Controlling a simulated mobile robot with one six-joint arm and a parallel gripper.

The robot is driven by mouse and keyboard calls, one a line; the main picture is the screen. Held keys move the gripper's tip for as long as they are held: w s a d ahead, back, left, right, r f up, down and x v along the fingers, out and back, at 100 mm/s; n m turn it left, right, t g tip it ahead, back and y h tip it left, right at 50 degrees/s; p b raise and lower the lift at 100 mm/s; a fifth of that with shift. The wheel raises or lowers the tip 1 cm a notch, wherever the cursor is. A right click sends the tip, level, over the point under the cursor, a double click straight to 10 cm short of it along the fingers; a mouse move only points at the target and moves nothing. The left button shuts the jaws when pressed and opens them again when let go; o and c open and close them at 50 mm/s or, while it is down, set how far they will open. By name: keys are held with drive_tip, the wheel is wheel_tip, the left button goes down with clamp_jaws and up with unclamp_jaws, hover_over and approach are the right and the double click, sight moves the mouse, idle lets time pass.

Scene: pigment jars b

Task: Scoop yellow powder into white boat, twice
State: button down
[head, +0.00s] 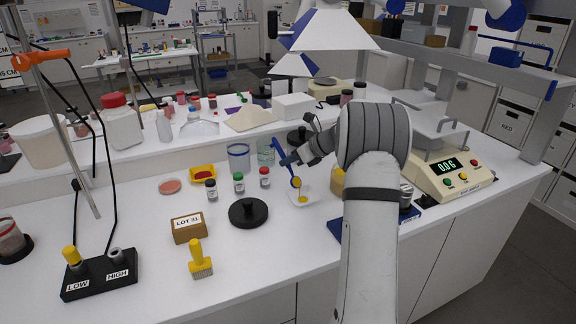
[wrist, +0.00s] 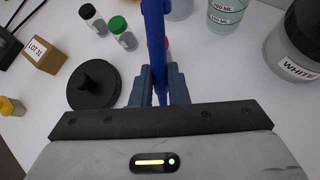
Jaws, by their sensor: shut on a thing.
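My gripper (head: 291,158) is shut on the handle of a blue scoop (head: 281,149); in the wrist view the blue handle (wrist: 155,40) stands between the fingers (wrist: 158,88). The scoop's bowl (head: 296,182) points down and shows yellow. It is over the white boat (head: 313,192), a small shallow dish on the bench. Yellow powder (head: 303,199) lies in the boat. I cannot tell whether the bowl touches the boat. A yellow object (head: 338,182) just right of the boat is partly hidden by my arm; I cannot tell whether it is the powder jar. The wrist view does not show the boat.
A black round lidded object (head: 248,212), small vials with green (head: 239,182) and red caps (head: 265,177), and a LOT 31 block (head: 187,228) stand left. Glass beakers (head: 239,157) stand behind. A scale (head: 447,171) reads 0.0 at right. A WHITE jar (wrist: 295,50) shows in the wrist view.

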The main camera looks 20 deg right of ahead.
drive_tip(key=shift+s+d+t+y+b, duration=0.4)
drive_tip(key=shift+t+b, duration=0.3)
drive_tip(key=shift+b, duration=0.8)
drive_tip(key=b, duration=0.2)
drive_tip(key=s+t+y+b, duration=0.1)
drive_tip(key=b, duration=0.1)
drive_tip(key=shift+s+d+r+t, duration=0.3)
drive_tip(key=s+t+y+b, duration=0.1)
drive_tip(key=b, duration=0.2)
drive_tip(key=s+d+n+t+y+b, duration=0.1)
drive_tip(key=b, duration=0.2)
drive_tip(key=shift+d+r, duration=0.1)
drive_tip(key=shift+s+r, duration=0.1)
drive_tip(key=shift+s, duration=0.05)
idle(0.4)
drive_tip(key=w+g+p, duration=0.1)
drive_tip(key=p, duration=0.3)
drive_tip(key=w+a+g+h+p, duration=0.1)
drive_tip(key=p, duration=0.3)
drive_tip(key=w+h+p, duration=0.1)
drive_tip(key=p, duration=0.3)
drive_tip(key=shift+a+r+m+g+p, duration=0.1)
drive_tip(key=shift+a+m+g+p, duration=0.2)
drive_tip(key=shift+g+p, duration=0.1)
drive_tip(key=p, duration=0.3)
drive_tip(key=w+g+h+p, duration=0.1)
drive_tip(key=p, duration=0.1)
drive_tip(key=shift+w+a+f+p, duration=0.1)
drive_tip(key=shift+a+f+p, duration=0.15)
drive_tip(key=shift+a+p, duration=0.15)
